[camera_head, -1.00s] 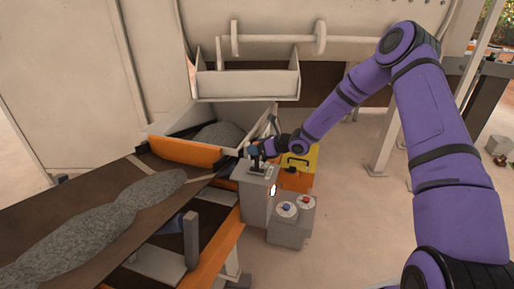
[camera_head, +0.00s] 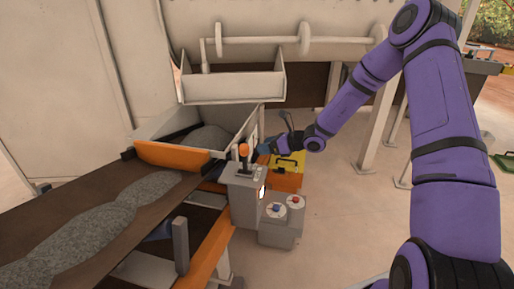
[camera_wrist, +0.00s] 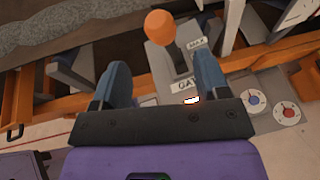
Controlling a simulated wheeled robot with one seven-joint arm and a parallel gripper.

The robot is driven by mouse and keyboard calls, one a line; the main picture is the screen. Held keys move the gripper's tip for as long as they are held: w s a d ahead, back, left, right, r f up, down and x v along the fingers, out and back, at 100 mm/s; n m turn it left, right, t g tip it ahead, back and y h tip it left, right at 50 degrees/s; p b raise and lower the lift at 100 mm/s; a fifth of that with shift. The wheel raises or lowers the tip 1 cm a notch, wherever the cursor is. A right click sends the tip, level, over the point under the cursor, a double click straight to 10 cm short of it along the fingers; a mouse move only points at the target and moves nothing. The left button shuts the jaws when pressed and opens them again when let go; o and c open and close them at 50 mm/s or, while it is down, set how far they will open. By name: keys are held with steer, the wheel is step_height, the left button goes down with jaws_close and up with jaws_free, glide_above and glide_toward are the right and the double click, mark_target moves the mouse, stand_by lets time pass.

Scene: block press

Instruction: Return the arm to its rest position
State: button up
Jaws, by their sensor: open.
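My purple arm reaches in from the right in the head view. My gripper (camera_head: 264,148) is just right of an orange-knobbed lever (camera_head: 243,149) on a grey control box (camera_head: 246,198). In the wrist view my gripper (camera_wrist: 163,75) has its two blue-grey fingers wide apart. The orange knob (camera_wrist: 160,27) shows beyond and between the fingertips, with nothing gripped. The lever's grey box (camera_wrist: 183,62) carries labels, one reading "GA" with the rest partly hidden.
A lower grey box (camera_head: 283,220) has a red and a blue dial. A yellow case (camera_head: 288,165) stands behind it. A conveyor (camera_head: 120,200) carries grey gravel at the left, near a white hopper (camera_head: 232,88). Open floor (camera_head: 340,230) lies right of the boxes.

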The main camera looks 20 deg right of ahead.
steer(key=shift+s+d+r, duration=0.15)
steer(key=shift+s+d, duration=0.1)
steer(key=shift+d, duration=0.1)
steer(key=s+a+r+n+g+h, duration=0.2)
steer(key=s+a+r+n+g, duration=0.1)
steer(key=s+r+n, duration=0.7)
steer(key=s+a+r+n+g+h, duration=0.1)
steer(key=s+a+r+n+g, duration=0.15)
steer(key=s+r+n, duration=0.75)
steer(key=s+d+r+n+h, duration=0.2)
steer(key=s+d+r, duration=0.1)
steer(key=s, duration=0.4)
steer(key=s+d+r+n+t+h, duration=0.1)
steer(key=s+d+r+n+h, duration=0.2)
steer(key=s+r, duration=0.2)
steer(key=s+d+r+n+t+h, duration=0.1)
steer(key=s+r, duration=0.3)
steer(key=s, duration=0.5)
steer(key=shift+s+d+n+h, duration=0.35)
steer(key=shift+d+n+h, duration=0.55)
steer(key=shift+t, duration=0.25)
